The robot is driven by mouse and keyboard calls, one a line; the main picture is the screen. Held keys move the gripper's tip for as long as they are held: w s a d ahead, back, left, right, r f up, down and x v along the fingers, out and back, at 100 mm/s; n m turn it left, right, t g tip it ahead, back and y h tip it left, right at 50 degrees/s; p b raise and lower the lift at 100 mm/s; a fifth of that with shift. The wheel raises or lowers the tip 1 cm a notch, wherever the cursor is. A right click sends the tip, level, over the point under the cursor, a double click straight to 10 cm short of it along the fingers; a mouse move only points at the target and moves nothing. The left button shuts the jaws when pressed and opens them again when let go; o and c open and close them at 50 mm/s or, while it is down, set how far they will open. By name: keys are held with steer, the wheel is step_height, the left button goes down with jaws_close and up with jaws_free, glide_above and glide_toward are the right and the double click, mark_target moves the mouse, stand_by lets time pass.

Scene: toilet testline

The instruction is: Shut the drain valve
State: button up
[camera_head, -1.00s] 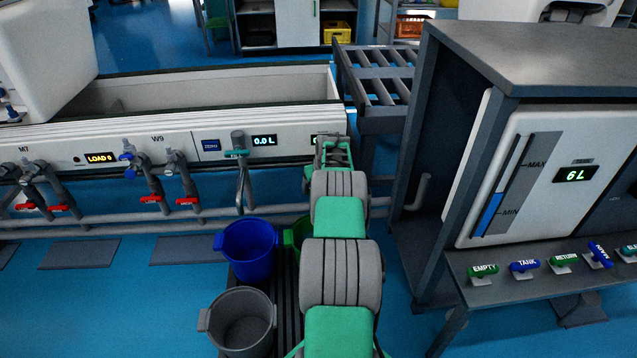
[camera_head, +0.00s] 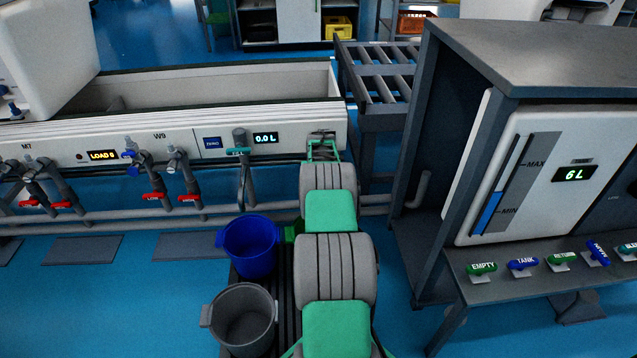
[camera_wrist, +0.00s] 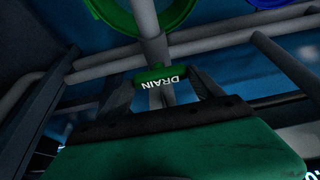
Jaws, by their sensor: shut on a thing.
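The drain valve's green handle (camera_wrist: 165,75) shows in the wrist view, with the white word DRAIN upside down on it. It sits on a grey vertical pipe (camera_wrist: 147,18). My gripper (camera_wrist: 160,92) has its dark fingers on either side of the handle and is shut on it. In the camera_head view my arm reaches forward to the right end of the white trough, and its own links hide the drain valve and my fingertips.
A blue bucket (camera_head: 250,246) and a grey bucket (camera_head: 243,318) stand left of my arm. A green bucket (camera_head: 291,231) is mostly hidden behind it. The dark frame (camera_head: 408,235) of a tank cabinet stands close on the right. Pipes run beneath the trough (camera_head: 165,92).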

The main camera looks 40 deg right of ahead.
steer(key=o, duration=1.4)
steer(key=shift+c, duration=0.2)
steer(key=p+v, duration=0.3)
steer(key=v, duration=0.5)
